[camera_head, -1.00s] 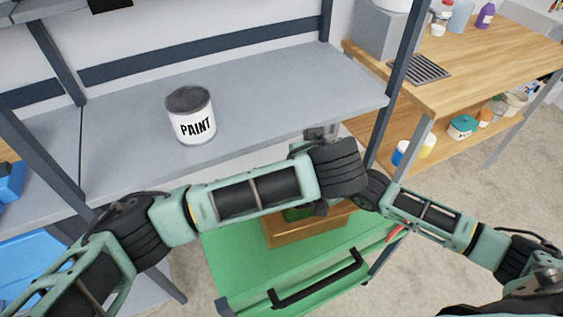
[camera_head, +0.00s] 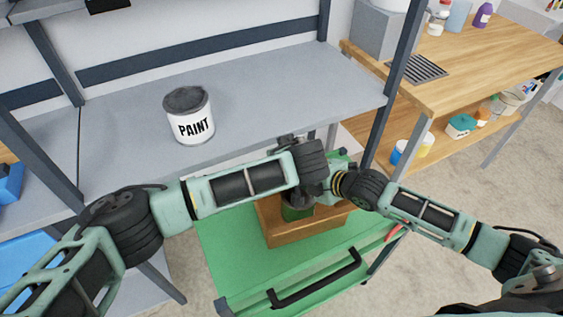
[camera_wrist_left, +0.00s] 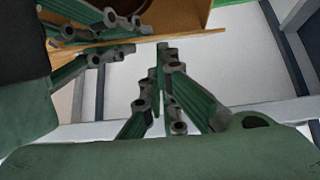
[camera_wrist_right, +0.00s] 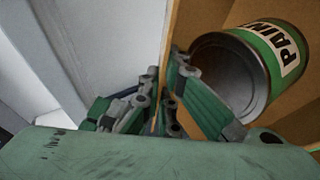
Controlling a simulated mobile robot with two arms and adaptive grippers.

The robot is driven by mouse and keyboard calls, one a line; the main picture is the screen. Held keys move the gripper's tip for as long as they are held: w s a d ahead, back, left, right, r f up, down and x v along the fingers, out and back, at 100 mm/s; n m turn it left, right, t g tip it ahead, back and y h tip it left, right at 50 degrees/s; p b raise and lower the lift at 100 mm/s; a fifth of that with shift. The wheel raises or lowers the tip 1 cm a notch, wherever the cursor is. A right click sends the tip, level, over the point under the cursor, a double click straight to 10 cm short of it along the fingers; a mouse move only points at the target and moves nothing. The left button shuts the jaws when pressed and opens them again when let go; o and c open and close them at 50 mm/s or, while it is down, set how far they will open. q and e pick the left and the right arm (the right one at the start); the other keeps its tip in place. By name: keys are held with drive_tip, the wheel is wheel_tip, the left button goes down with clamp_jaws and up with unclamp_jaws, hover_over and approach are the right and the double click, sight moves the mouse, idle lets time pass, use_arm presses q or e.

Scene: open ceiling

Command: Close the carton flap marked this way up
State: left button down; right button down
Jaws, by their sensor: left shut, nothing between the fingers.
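The brown carton (camera_head: 305,229) stands open on the green cart, partly hidden behind my arms in the head view. A green paint can (camera_wrist_right: 245,70) is inside it. No "this way up" marking is readable. My left gripper (camera_wrist_left: 166,52) is shut and empty, apart from the carton edge at the top of the left wrist view. My right gripper (camera_wrist_right: 162,75) has its fingertips close together on either side of a thin brown carton wall or flap; which one I cannot tell. It also shows at the upper left of the left wrist view (camera_wrist_left: 120,35).
The green cart top (camera_head: 235,250) has a black handle (camera_head: 315,283) at its front. A grey shelf (camera_head: 270,105) with a white paint can (camera_head: 189,118) lies behind my arms. A wooden workbench (camera_head: 480,70) stands to the right.

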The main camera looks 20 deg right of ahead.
use_arm(q)
drive_tip(key=shift+s+d+f, duration=0.3)
drive_tip(key=shift+s+d, duration=0.05)
drive_tip(key=shift+s, duration=0.15)
drive_tip(key=shift+a+f, duration=0.2)
drive_tip(key=shift+a, duration=0.1)
use_arm(e)
drive_tip(key=c, duration=2.5)
unclamp_jaws()
drive_tip(key=o, duration=0.5)
